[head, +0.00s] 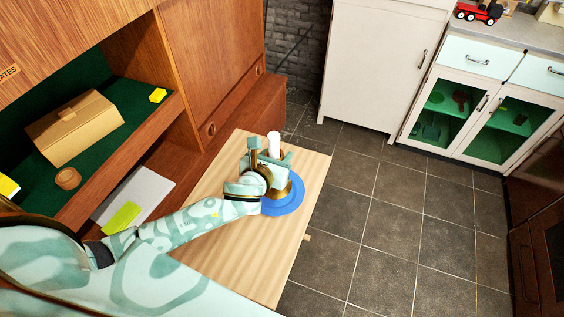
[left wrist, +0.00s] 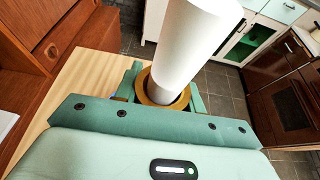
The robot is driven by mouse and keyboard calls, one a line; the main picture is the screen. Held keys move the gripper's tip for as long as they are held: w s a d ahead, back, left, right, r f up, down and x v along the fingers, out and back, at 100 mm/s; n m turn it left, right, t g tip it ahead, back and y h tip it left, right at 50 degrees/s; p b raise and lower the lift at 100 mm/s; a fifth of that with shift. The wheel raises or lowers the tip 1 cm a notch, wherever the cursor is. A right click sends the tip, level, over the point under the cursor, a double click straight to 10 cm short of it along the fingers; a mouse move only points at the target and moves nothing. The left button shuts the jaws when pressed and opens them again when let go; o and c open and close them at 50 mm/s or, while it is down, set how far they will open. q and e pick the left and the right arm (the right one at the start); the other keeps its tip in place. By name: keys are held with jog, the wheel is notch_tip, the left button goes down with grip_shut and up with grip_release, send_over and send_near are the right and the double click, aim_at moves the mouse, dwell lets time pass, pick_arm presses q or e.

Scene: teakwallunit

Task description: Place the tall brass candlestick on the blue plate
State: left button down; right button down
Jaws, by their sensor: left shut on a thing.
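The tall brass candlestick (head: 284,191) holds a white candle (head: 274,143), and its brass lower part shows over the blue plate (head: 291,205). My left gripper (head: 271,161) is shut around the candlestick and holds it upright or nearly so. In the left wrist view the white candle (left wrist: 190,45) rises from a brass cup (left wrist: 184,99) between the fingers. The gripper hides much of the stem and part of the plate. I cannot tell whether the base touches the plate. My right gripper is not in view.
The plate lies on a pale wooden board surface (head: 265,260) beside the teak wall unit (head: 228,60). The unit's shelf holds a cardboard box (head: 75,128) and a small round wooden pot (head: 68,178). A white cabinet (head: 380,65) stands beyond open tiled floor (head: 390,225).

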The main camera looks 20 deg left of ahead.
pick_arm(q)
jog(key=w+a+f+b, duration=0.2)
jog(key=w+f+b, duration=0.3)
jog(key=f, duration=0.5)
jog(key=w, duration=0.2)
jog(key=shift+w+a+b, duration=0.2)
jog(key=shift+w+b, duration=0.1)
jog(key=shift+b, duration=0.1)
jog(key=c, duration=0.8)
grip_release()
jog(key=shift+f, duration=0.3)
jog(key=shift+c, duration=0.2)
jog(key=p+v, duration=0.4)
jog(key=v, duration=0.8)
jog(key=shift+s+r, duration=0.1)
